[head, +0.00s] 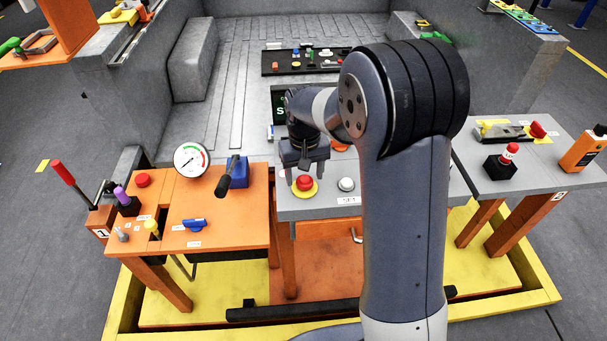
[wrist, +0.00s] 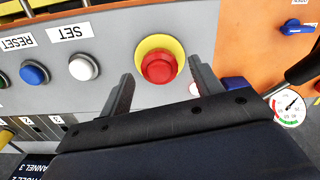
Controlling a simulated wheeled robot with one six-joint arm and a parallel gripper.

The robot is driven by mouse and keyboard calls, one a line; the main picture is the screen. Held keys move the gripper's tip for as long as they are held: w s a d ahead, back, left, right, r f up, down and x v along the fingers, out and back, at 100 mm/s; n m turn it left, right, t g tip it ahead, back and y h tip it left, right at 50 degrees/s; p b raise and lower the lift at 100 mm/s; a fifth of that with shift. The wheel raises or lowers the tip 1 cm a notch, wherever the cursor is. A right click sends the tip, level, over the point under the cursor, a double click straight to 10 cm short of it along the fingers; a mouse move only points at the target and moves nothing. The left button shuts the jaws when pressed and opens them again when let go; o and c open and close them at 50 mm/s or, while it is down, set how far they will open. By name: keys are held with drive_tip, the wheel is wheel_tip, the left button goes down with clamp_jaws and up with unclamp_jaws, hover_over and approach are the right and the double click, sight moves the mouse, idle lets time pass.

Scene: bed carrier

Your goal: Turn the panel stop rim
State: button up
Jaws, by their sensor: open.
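The red stop button (wrist: 159,68) sits on a yellow round rim (wrist: 152,43) on the grey panel. In the head view the red button (head: 305,182) and its yellow rim (head: 305,194) are just below my gripper (head: 304,171). My gripper (wrist: 161,70) is open and empty. In the wrist view its two fingers lie to the left and right of the button, apart from it. The near part of the rim is partly hidden behind the button.
A white button (wrist: 84,67) labelled SET and a blue button (wrist: 34,74) labelled RESET are on the same panel. An orange table with a black-handled lever (head: 230,175) and a gauge (head: 191,159) stands to the left in the head view.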

drive_tip(key=shift+f, duration=0.55)
drive_tip(key=c, duration=1)
drive_tip(key=shift+m, duration=0.4)
